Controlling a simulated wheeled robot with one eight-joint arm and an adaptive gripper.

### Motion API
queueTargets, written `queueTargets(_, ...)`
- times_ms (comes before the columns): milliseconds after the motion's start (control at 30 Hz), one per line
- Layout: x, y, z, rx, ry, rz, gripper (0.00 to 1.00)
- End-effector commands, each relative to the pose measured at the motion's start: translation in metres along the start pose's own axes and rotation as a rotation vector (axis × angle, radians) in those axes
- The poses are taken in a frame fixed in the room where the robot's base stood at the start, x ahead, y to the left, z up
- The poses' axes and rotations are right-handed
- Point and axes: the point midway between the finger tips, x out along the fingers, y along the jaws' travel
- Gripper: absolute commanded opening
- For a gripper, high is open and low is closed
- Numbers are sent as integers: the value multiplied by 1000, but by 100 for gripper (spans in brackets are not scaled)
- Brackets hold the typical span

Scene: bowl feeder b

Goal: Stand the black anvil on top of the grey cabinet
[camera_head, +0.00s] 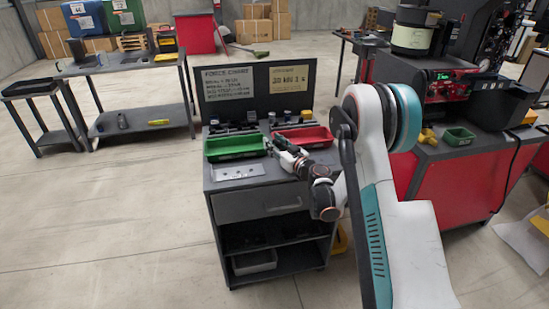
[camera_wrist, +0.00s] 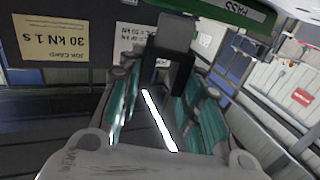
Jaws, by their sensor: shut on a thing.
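The grey cabinet (camera_head: 262,204) stands in the middle of the head view, with a drawer and open shelves below its top. My gripper (camera_head: 279,146) is low over the cabinet top, between the green and red trays. In the wrist view, the teal-lined fingers of my gripper (camera_wrist: 165,85) are closed on a dark block-like piece, which appears to be the black anvil (camera_wrist: 176,32). The fingers hide part of it. In the head view it is too small and covered to make out clearly. I cannot tell whether it touches the cabinet top.
A green tray (camera_head: 236,147) and a red tray (camera_head: 305,137) lie on the cabinet top, with a metal plate (camera_head: 238,171) in front. Several small items line the back, below an upright chart board (camera_head: 240,84). A red workbench (camera_head: 470,190) is on the right.

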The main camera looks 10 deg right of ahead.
Motion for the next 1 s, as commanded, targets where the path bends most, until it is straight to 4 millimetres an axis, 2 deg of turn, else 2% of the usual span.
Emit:
queueTargets(167,0,0,12,0,0,0,0)
queueTargets(400,0,0,44,0,0,0,0)
queueTargets(767,0,0,46,0,0,0,0)
queueTargets(800,0,0,47,0,0,0,35)
queueTargets(900,0,0,47,0,0,0,52)
queueTargets(1000,0,0,47,0,0,0,52)
